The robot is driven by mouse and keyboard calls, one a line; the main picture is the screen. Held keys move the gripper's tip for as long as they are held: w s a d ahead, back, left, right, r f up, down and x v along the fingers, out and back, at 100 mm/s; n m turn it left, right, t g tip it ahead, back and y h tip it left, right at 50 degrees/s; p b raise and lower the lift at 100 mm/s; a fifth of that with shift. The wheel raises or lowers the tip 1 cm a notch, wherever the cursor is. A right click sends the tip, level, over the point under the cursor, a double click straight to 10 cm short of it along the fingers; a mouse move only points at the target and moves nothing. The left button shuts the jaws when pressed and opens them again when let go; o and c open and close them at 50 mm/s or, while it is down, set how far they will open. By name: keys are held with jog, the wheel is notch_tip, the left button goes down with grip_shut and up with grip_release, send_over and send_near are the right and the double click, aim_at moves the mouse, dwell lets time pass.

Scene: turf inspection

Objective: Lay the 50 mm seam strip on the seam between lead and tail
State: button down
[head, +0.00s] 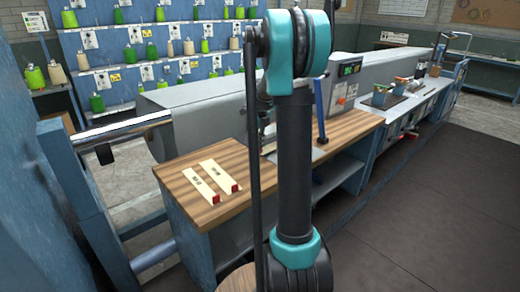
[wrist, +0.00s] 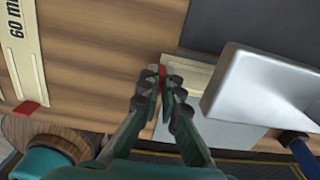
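My gripper (wrist: 161,88) is closed around the red end of a cream strip (wrist: 187,76) in the wrist view. The strip runs right from the fingertips and passes under a grey metal block; its label cannot be read. Dark grey sheet (wrist: 225,25) lies above the strip and paler grey sheet (wrist: 228,134) below it. These may be the lead and tail; the seam line itself cannot be made out. In the head view my arm hides most of the gripper. Another strip, marked 60 mm (wrist: 27,60), lies at the wrist view's left.
Two cream strips with red ends (head: 198,184) (head: 219,176) lie on the wooden bench top (head: 172,177). The grey metal block (wrist: 262,90) with a blue handle (wrist: 303,155) stands close right of my fingers. A blue upright (head: 320,110) stands on the bench. Bare wood lies left of the gripper.

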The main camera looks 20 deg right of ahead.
jog(key=shift+w+a, duration=0.3)
jog(key=shift+w, duration=0.4)
jog(key=shift+w+a, duration=0.3)
jog(key=shift+w, duration=0.4)
jog(key=shift+f, duration=0.8)
jog(key=c, duration=1.6)
grip_release()
jog(key=shift+c, duration=0.2)
notch_tip(320, 180, up, 12)
jog(key=shift+s+r, duration=0.1)
